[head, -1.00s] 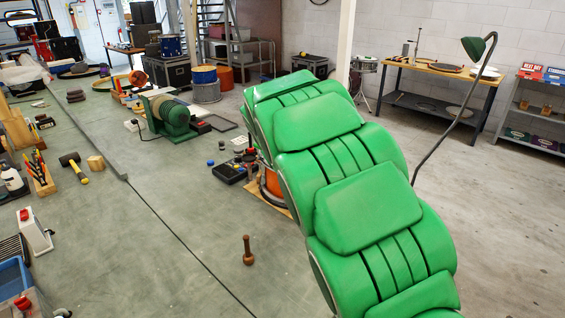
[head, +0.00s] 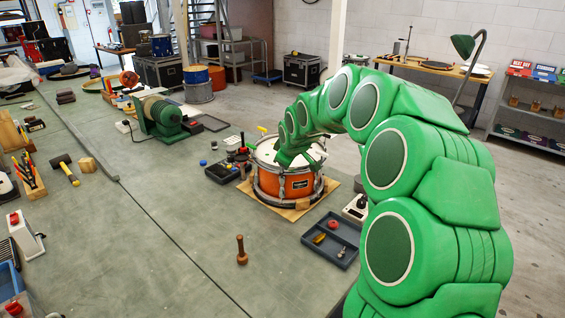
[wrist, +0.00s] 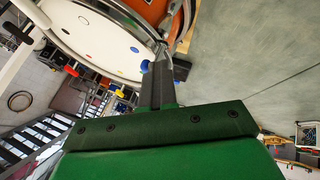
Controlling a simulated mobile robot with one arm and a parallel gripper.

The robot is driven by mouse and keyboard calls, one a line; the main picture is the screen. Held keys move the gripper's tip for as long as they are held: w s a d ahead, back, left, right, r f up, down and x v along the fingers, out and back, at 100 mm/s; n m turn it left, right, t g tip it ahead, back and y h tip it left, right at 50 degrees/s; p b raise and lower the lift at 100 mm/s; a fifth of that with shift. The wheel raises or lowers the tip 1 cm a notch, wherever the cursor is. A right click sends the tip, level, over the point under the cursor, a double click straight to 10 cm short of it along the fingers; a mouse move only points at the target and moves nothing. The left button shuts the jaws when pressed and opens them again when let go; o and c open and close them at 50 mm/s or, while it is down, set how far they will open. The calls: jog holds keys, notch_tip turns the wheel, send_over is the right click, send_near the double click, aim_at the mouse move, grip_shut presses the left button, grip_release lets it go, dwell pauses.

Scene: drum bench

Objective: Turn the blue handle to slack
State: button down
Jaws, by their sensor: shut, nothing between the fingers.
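An orange snare drum (head: 295,187) with a white head sits on a wooden board (head: 322,188) on the bench. In the wrist view the drum's white head (wrist: 95,42) carries small coloured dots. A blue piece (wrist: 145,66), likely the blue handle, shows at the drum's rim, just left of my fingertips. My gripper (wrist: 164,66) is shut and empty, its dark fingers close together by the rim. I cannot tell whether they touch the blue piece. In the head view my arm reaches over the drum and the blue handle cannot be made out.
A yellow handle (wrist: 120,94) and a red one (wrist: 71,71) show near the rim in the wrist view. A wooden peg (head: 241,250) stands in front.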

jog(key=w+d+n+g+y, duration=0.1)
jog(key=n, duration=0.3)
jog(key=d+n+g+y, duration=0.1)
jog(key=n+g+y, duration=0.1)
jog(key=n, duration=0.1)
jog(key=w+d+n+g+y, duration=0.1)
jog(key=n+g+y, duration=0.1)
jog(key=n, duration=0.2)
jog(key=shift+w+n, duration=0.3)
jog(key=shift+w, duration=0.05)
dwell(0.7)
jog(key=shift+w, duration=0.2)
dwell(0.4)
